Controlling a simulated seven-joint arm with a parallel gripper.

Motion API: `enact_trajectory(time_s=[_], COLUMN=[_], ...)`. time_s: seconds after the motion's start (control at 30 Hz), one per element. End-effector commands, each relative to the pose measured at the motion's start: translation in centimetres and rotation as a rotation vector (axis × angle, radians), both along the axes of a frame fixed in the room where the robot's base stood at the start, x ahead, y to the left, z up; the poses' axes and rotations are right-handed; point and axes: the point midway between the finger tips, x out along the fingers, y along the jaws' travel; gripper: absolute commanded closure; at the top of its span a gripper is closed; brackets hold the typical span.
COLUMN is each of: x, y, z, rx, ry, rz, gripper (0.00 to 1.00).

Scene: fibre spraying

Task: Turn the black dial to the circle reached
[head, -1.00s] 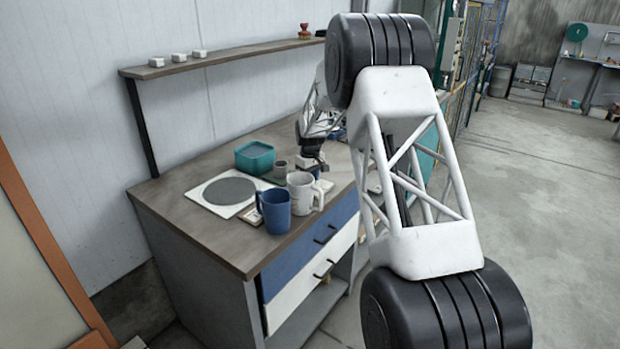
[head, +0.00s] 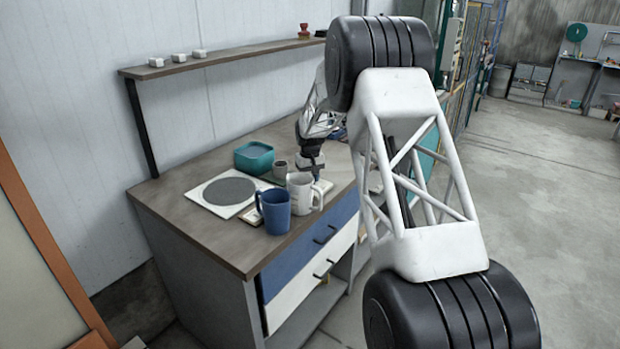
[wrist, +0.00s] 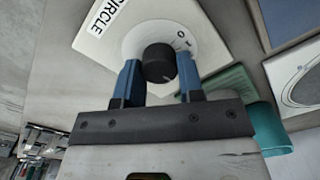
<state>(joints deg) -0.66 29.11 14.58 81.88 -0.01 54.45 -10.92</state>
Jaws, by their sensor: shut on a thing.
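The black dial (wrist: 159,64) shows in the wrist view on a round white base, on a white plate (wrist: 105,38) that carries the word CIRCLE. A small circle mark and a short bar mark are printed beside the dial, to its right. A pale pointer line shows on the dial's lower right edge. My gripper (wrist: 160,78) has its two blue fingers on either side of the dial, shut on it. In the head view my gripper (head: 311,165) is low over the bench behind the mugs, and the dial is hidden there.
A blue mug (head: 274,212) and a white mug (head: 301,193) stand close in front of my gripper. A shelf (head: 222,57) runs above.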

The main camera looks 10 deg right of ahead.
Motion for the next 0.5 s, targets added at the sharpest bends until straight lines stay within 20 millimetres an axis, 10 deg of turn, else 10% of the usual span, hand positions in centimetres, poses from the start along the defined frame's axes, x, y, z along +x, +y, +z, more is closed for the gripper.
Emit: enact_trajectory(time_s=[0.2,0.5], x=[0.02,0.01], y=[0.0,0.0], z=[0.06,0.11], rx=[0.0,0.0], ry=[-0.001,-0.001], rz=[0.001,0.001], gripper=[0.39,0.39])
